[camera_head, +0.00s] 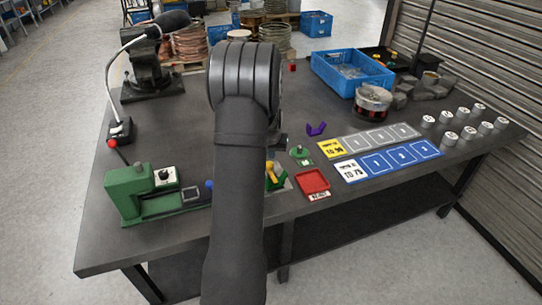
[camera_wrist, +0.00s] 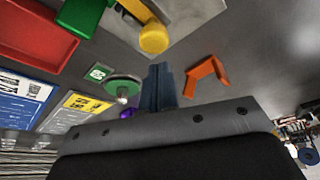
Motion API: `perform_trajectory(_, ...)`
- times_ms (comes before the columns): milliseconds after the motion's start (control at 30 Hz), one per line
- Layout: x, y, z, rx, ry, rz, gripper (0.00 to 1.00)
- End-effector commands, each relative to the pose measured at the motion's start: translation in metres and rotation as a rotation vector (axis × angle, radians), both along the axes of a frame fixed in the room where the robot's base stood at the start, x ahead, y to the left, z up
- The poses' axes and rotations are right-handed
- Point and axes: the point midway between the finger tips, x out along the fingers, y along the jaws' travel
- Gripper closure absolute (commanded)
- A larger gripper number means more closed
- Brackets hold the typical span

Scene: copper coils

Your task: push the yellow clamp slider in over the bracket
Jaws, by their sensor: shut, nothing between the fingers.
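The yellow clamp slider (camera_wrist: 140,12) shows at the top of the wrist view, with a round yellow end (camera_wrist: 153,39) facing my gripper. In the head view, the yellow part (camera_head: 270,171) is half hidden behind my arm. A green part (camera_wrist: 78,16) lies beside it, cut off by the frame; I cannot tell whether a bracket sits in the clamp. A loose orange bracket (camera_wrist: 206,76) and a purple bracket (camera_wrist: 127,113) lie on the table. My gripper (camera_wrist: 158,72) is shut and empty, its fingertips apart from the yellow end.
A red tray (camera_head: 313,181) and a green disc (camera_head: 300,153) with a metal knob are near the clamp. A green machine (camera_head: 146,192) stands at the left. Number cards (camera_head: 390,160), grey cylinders (camera_head: 468,132) and a blue crate (camera_head: 352,72) are at the right.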

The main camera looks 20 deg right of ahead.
Motion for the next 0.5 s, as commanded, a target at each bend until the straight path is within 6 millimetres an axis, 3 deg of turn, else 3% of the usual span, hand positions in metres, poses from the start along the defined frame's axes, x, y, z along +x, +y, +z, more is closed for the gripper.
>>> perform_trajectory(133,0.025,-0.013,0.005,-0.003,-0.006,-0.001,1.0)
perform_trajectory(300,0.011,-0.005,0.045,-0.005,-0.009,0.0,1.0)
perform_trajectory(500,-0.001,0.0,0.078,-0.004,-0.007,0.0,1.0)
